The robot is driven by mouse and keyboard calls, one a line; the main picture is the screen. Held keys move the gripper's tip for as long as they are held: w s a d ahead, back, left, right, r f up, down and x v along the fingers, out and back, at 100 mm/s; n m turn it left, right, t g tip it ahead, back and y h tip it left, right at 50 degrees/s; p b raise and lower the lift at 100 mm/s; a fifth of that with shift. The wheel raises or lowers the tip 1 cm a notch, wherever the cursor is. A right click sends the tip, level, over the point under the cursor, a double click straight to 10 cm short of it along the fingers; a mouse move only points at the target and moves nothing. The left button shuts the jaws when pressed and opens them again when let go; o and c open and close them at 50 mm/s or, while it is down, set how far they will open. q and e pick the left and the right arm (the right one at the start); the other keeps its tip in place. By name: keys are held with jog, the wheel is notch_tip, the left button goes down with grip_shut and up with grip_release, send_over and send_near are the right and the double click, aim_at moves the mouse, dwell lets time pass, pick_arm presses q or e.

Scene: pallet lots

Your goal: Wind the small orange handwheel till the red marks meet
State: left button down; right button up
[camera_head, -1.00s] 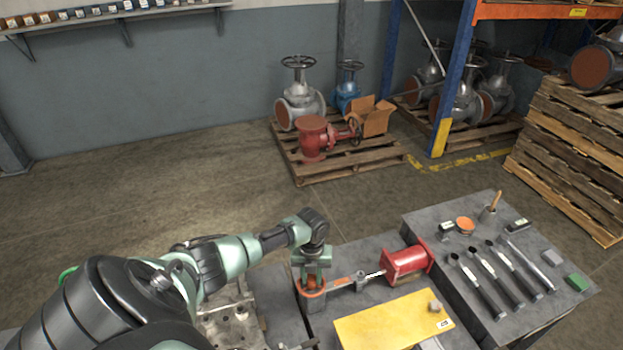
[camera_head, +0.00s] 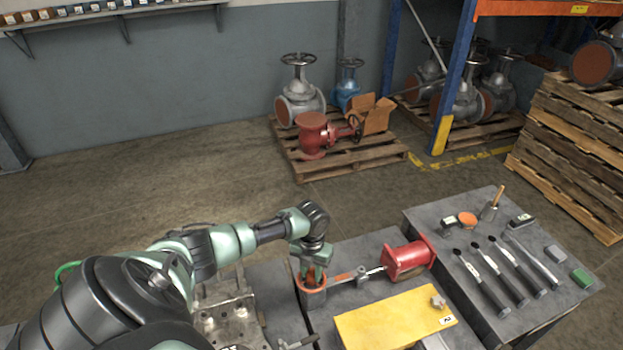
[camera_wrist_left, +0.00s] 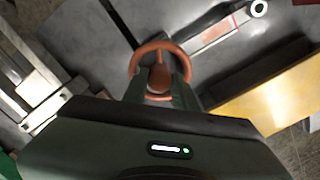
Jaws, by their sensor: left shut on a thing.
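The small orange handwheel (camera_head: 301,289) sits on the workbench. In the left wrist view its rim (camera_wrist_left: 160,44) shows as a ring around a hub. My left gripper (camera_head: 313,275) comes down on the wheel from above. In the left wrist view its two fingers (camera_wrist_left: 160,86) are shut on the handwheel's middle. An orange-red strip (camera_head: 343,277) lies on the bar beside the wheel, and it shows in the left wrist view (camera_wrist_left: 217,33). I cannot make out separate red marks or whether they meet. My right gripper is not in view.
A red cylinder (camera_head: 405,260) joins the bar by a rod. Tools lie on the grey bench (camera_head: 440,220) at right. A pallet (camera_head: 340,168) with valves stands on the floor behind.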

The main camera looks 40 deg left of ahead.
aim_at(312, 274)
pick_arm(q)
jog(key=shift+w+r, duration=0.1)
jog(key=c, duration=1.1)
grip_release()
jog(key=shift+r, duration=0.1)
notch_tip(312, 274, up, 8)
jog(key=shift+f+b, duration=0.2)
jog(key=shift+b, duration=0.4)
